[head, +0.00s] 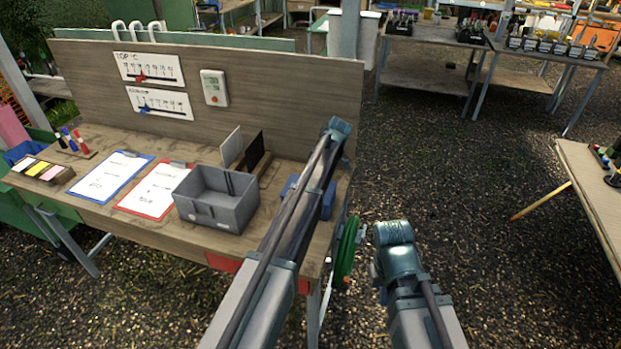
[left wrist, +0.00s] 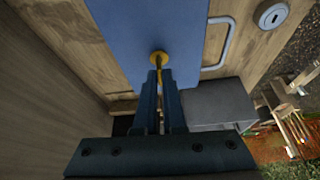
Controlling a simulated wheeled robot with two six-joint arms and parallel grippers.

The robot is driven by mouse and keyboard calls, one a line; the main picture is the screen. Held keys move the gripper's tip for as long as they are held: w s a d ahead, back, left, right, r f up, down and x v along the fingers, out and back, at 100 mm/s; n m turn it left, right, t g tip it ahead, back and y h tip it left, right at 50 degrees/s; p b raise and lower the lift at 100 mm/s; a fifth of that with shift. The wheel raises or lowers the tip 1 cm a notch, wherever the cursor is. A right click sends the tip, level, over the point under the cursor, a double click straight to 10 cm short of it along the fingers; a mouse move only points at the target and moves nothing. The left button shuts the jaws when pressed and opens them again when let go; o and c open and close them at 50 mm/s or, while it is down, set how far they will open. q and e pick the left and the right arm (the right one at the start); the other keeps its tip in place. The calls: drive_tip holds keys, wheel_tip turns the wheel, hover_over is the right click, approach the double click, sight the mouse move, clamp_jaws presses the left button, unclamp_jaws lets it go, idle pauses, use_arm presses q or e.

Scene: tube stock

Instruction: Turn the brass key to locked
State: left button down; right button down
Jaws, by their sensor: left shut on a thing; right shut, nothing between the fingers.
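In the left wrist view, the brass key (left wrist: 158,58) stands at the face of a blue panel (left wrist: 135,25). My left gripper (left wrist: 159,76) is shut on the key, its two dark fingers close together around the thin part. The key's exact turn angle is hard to tell. In the head view, a blue box (head: 328,205) sits at the bench's right end, partly behind my left arm. The left gripper's fingers and the key are hidden there. My right gripper (head: 376,272) is low, right of the bench, small and partly covered by its wrist, shut and empty.
A grey bin (head: 215,212), clipboards and a back board (head: 290,95) are on the bench. A green wheel (head: 346,250) is at its right end, close to my right gripper. In the left wrist view, a pale handle (left wrist: 222,45) and a round lock (left wrist: 272,15) are nearby.

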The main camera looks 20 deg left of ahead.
use_arm(q)
drive_tip(key=shift+n, duration=0.5)
drive_tip(key=c, duration=1)
unclamp_jaws()
drive_tip(key=shift+r, duration=0.1)
drive_tip(key=p+v, duration=1.2)
drive_tip(key=v, duration=0.1)
drive_tip(key=shift+w+r+p, duration=0.15)
drive_tip(key=shift+r+p, duration=0.15)
drive_tip(key=shift+p, duration=0.1)
drive_tip(key=shift+d, duration=0.1)
